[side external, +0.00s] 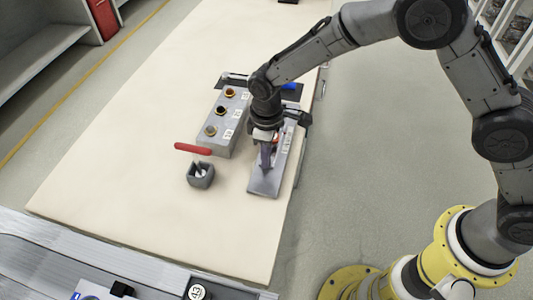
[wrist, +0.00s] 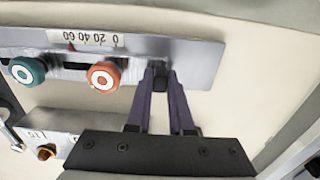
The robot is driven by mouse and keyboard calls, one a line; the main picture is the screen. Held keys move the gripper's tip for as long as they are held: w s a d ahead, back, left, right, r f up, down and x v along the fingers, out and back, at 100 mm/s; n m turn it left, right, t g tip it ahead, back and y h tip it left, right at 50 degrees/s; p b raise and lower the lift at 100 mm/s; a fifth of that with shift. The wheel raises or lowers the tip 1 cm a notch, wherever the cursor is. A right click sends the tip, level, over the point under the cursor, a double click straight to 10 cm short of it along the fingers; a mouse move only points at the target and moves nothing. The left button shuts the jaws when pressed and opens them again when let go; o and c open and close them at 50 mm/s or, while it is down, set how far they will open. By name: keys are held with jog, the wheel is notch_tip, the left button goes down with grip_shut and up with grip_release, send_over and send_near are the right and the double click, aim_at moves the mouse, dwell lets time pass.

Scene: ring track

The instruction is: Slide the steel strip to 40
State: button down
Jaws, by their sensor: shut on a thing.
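The grey metal track plate (side external: 264,184) lies near the right edge of the table, and it fills the top of the wrist view (wrist: 205,62). Its white scale (wrist: 95,40) appears upside down, marked 0 to 60. My gripper (wrist: 160,78) is shut on a small dark block (wrist: 160,80) on the plate, right of the red knob. I cannot clearly separate the steel strip from the plate. In the side view my gripper (side external: 266,164) is over the plate and hides part of it.
A red knob (wrist: 103,75) and a green knob (wrist: 24,71) sit on the track beside my fingers. A grey box (side external: 218,145) with three round fittings stands left of it. A dark holder (side external: 201,176) and a red bar (side external: 192,148) are farther left. The left tabletop is clear.

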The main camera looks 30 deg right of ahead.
jog(key=shift+a, duration=0.1)
jog(key=shift+s+a+r, duration=0.1)
jog(key=shift+s+a, duration=0.55)
jog(key=shift+s, duration=0.05)
jog(key=c, duration=0.8)
grip_release()
notch_tip(320, 180, up, 14)
